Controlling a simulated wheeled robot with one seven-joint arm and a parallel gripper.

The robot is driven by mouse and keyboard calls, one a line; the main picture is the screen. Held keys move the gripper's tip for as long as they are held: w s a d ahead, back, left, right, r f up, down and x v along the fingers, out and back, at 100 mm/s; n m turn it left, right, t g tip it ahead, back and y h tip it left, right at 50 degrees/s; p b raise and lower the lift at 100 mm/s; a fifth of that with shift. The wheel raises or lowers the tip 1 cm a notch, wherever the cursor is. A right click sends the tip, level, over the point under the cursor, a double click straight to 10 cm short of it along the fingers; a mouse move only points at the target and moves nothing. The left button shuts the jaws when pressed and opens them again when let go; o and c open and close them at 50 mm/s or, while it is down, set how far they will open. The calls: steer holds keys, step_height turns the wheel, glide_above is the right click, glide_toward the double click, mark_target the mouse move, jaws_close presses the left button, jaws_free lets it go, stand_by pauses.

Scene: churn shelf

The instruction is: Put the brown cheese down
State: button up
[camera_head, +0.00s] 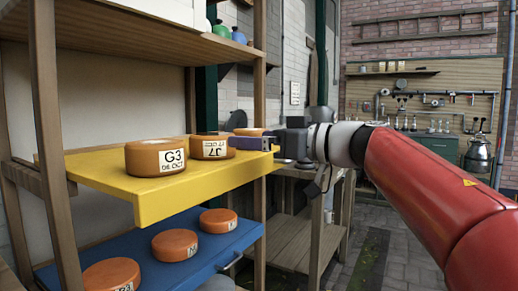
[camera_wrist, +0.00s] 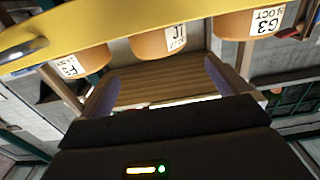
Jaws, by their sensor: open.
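Three orange-brown cheese wheels stand on the yellow shelf board: G3 (camera_head: 155,157), J7 (camera_head: 208,148) and a third (camera_head: 250,131) partly hidden behind my gripper. My gripper (camera_head: 245,143) is open at the right end of the yellow board, with its purple finger in front of the third cheese. In the upside-down wrist view, the fingers of my gripper (camera_wrist: 160,88) are apart with nothing held between them. That view also shows G3 (camera_wrist: 258,28), J7 (camera_wrist: 168,42) and the third cheese (camera_wrist: 68,66) along the board's edge, apart from the fingers.
The yellow board (camera_head: 150,208) sits in a wooden rack with posts (camera_head: 50,140). Below it a blue board (camera_head: 215,247) carries several similar cheeses. A wooden slatted table (camera_head: 300,245) stands to the right. The floor beyond is clear.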

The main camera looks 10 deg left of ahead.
steer(key=shift+d, duration=0.15)
steer(key=d+m+t+h, duration=0.95)
steer(key=d+t, duration=0.25)
steer(key=d, duration=0.2)
steer(key=s+d+f+m+g+h, duration=0.1)
steer(key=s+d+f+m+h, duration=0.1)
steer(key=d+f+m+h, duration=0.25)
steer(key=s+d+f+m+g+h, duration=0.1)
steer(key=s+d+f+h, duration=0.15)
steer(key=d+f, duration=0.4)
steer(key=s+a+f+g, duration=0.1)
steer(key=s+f+g, duration=0.4)
steer(key=s+f, duration=0.4)
steer(key=s+a+f+n+g, duration=0.1)
steer(key=s+f+g, duration=0.5)
steer(key=f, duration=1.2)
steer(key=s, duration=0.4)
steer(key=shift+s+f, duration=0.15)
steer(key=shift+c, duration=0.3)
